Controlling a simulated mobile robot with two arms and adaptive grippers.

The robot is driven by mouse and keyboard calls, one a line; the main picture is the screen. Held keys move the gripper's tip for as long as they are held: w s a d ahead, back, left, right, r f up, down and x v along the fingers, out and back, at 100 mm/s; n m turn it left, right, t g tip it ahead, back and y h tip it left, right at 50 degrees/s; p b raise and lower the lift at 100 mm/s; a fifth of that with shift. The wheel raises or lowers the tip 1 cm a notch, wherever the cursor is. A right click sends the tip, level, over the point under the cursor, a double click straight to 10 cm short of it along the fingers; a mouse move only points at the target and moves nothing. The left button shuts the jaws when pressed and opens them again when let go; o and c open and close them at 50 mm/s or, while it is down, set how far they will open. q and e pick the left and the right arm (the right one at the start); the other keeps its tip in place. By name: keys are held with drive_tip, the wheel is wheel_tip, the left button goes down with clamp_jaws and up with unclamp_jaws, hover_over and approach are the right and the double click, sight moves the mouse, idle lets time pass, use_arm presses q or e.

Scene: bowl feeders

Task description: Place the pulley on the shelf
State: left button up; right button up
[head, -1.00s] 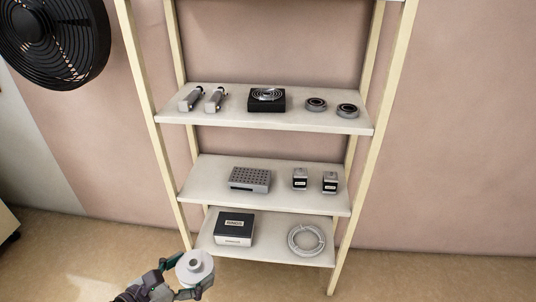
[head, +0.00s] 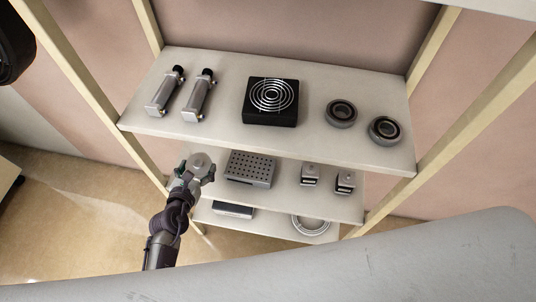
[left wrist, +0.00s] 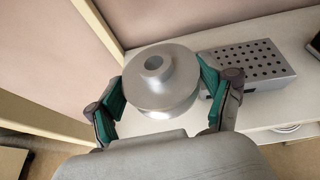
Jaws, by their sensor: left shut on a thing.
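The pulley is a silver-grey grooved wheel with a centre hole; it shows large in the left wrist view (left wrist: 160,82) and small in the head view (head: 200,162). My left gripper (left wrist: 162,92) is shut on the pulley, one green-padded finger on each side. In the head view my left gripper (head: 197,168) is at the left end of the shelf's middle board (head: 290,203), left of the grey perforated box (head: 250,168). I cannot tell whether the pulley touches the board. My right gripper is not in view.
The upper board (head: 220,128) holds two cylinders (head: 182,92), a black fan (head: 270,101) and two bearings (head: 362,121). Two small boxes (head: 327,178) stand right on the middle board. A hose coil (head: 310,224) lies below. A left shelf post (head: 90,80) is close to my arm.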

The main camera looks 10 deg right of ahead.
sight(209, 165)
use_arm(q)
drive_tip(key=d, duration=0.1)
drive_tip(key=d+p, duration=0.1)
drive_tip(key=d, duration=0.1)
drive_tip(key=shift+w+d+f, duration=0.15)
drive_tip(key=shift+d+f, duration=0.1)
drive_tip(key=w+a+f+b, duration=0.3)
drive_tip(key=f+b, duration=0.1)
drive_tip(key=b, duration=0.2)
drive_tip(key=w+a+f+b, duration=0.3)
drive_tip(key=w+a+b, duration=0.1)
drive_tip(key=b, duration=0.1)
drive_tip(key=shift+f+b, duration=0.35)
drive_tip(key=shift+f, duration=0.05)
drive_tip(key=shift+w+a+f+b, duration=0.15)
drive_tip(key=shift+w+a+b, duration=0.35)
drive_tip(key=shift+b, duration=0.15)
wheel_tip(209, 165, down, 4)
drive_tip(key=b, duration=0.4)
drive_tip(key=shift+s, duration=0.1)
drive_tip(key=o, duration=1.2)
drive_tip(key=shift+c, duration=0.2)
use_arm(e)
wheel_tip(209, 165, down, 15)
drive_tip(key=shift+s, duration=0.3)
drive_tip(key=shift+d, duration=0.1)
